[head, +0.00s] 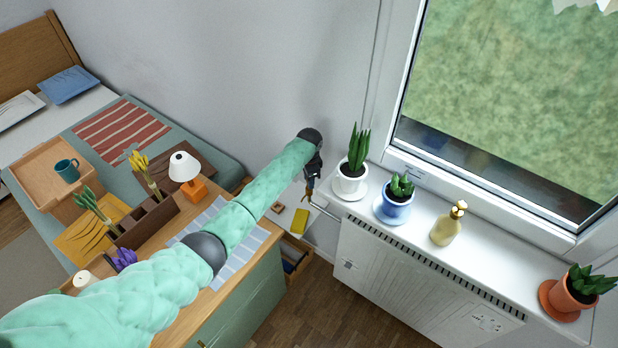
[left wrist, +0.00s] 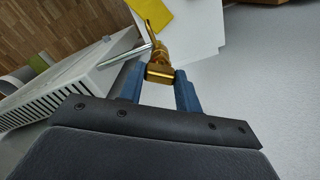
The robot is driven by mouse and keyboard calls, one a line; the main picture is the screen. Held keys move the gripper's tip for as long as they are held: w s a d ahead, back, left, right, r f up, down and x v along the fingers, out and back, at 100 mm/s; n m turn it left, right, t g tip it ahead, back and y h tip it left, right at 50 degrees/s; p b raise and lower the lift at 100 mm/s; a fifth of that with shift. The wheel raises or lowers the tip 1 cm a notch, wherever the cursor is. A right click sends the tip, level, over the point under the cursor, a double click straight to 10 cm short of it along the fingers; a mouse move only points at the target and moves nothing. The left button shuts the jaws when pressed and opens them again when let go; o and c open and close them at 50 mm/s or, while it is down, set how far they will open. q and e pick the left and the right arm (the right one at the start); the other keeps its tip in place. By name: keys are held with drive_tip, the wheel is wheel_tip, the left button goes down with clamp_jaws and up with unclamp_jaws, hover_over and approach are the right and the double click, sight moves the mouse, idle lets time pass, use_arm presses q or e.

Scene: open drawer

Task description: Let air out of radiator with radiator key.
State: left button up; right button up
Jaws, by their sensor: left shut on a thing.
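The white radiator (head: 400,275) stands under the window sill, and its grille shows in the left wrist view (left wrist: 68,92). A thin silver pipe (head: 327,211) runs from its upper left corner toward my left gripper (head: 311,190). In the left wrist view the blue fingers of the left gripper (left wrist: 160,78) are shut on a brass piece, apparently the radiator key (left wrist: 160,71). More brass (left wrist: 161,48) lies just beyond it, where the pipe ends. I cannot tell clearly where key and valve meet. My right gripper is not in view.
The sill holds a white pot (head: 350,182), a blue pot (head: 394,210), a yellow bottle (head: 446,230) and a terracotta pot (head: 572,292). A yellow block (head: 300,221) lies on a white surface beside the gripper. A dresser (head: 240,300) stands under my left arm.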

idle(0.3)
use_arm(q)
drive_tip(key=shift+n, duration=1.2)
drive_tip(key=shift+n, duration=1.1)
drive_tip(key=shift+n, duration=1.1)
